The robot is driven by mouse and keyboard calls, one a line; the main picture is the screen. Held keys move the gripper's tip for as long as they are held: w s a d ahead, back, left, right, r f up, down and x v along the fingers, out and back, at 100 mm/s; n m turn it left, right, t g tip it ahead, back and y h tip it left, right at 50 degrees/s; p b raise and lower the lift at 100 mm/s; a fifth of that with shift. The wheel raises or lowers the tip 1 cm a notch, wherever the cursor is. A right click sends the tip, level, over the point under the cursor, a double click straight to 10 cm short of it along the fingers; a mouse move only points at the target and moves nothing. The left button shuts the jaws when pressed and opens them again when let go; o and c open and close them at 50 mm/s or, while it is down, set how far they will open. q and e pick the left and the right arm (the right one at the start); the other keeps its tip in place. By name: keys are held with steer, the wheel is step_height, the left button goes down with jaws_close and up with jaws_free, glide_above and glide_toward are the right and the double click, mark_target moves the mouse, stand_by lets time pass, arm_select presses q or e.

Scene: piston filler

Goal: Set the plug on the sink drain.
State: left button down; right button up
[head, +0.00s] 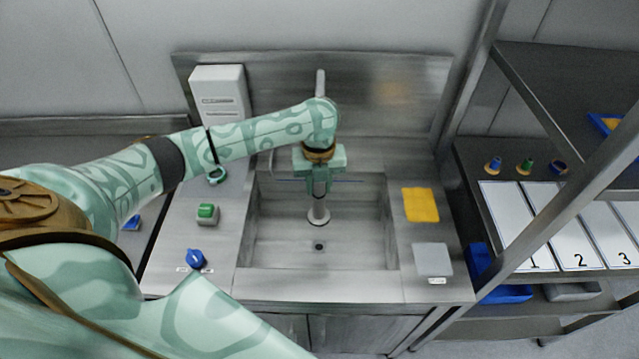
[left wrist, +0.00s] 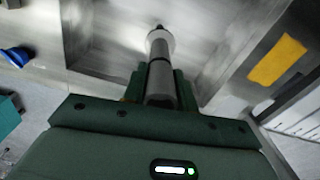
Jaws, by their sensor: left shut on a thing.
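The plug (head: 318,213) is a grey upright post with a wider round foot. My left gripper (head: 320,186) is shut on the post, over the sink basin (head: 280,225). The sink drain (head: 319,246) is a small dark hole in the basin floor and shows just in front of the plug's foot in the head view. The foot appears apart from the drain; its exact height is hard to tell. In the left wrist view the plug (left wrist: 160,60) stands between the two green fingers, its foot pointing away. My right gripper is not in view.
A faucet (head: 320,85) stands behind my left wrist. A yellow cloth (head: 420,205) and a grey pad (head: 433,260) lie right of the basin. A green button (head: 207,212) and a blue knob (head: 196,258) are on the left. A metal rack (head: 505,215) stands at the right.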

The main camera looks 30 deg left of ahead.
mark_target(319, 204)
arm_select(q)
steer(key=shift+f+b, duration=0.3)
steer(key=shift+f, duration=0.2)
steer(key=shift+f+b, duration=0.45)
steer(key=shift+f, duration=0.8)
steer(key=shift+f+b, duration=0.95)
steer(key=shift+f, duration=1.05)
step_height(319, 204, down, 8)
steer(key=b, duration=0.4)
steer(key=shift+f, duration=0.25)
steer(key=shift+p, duration=0.35)
steer(key=shift+f, duration=0.1)
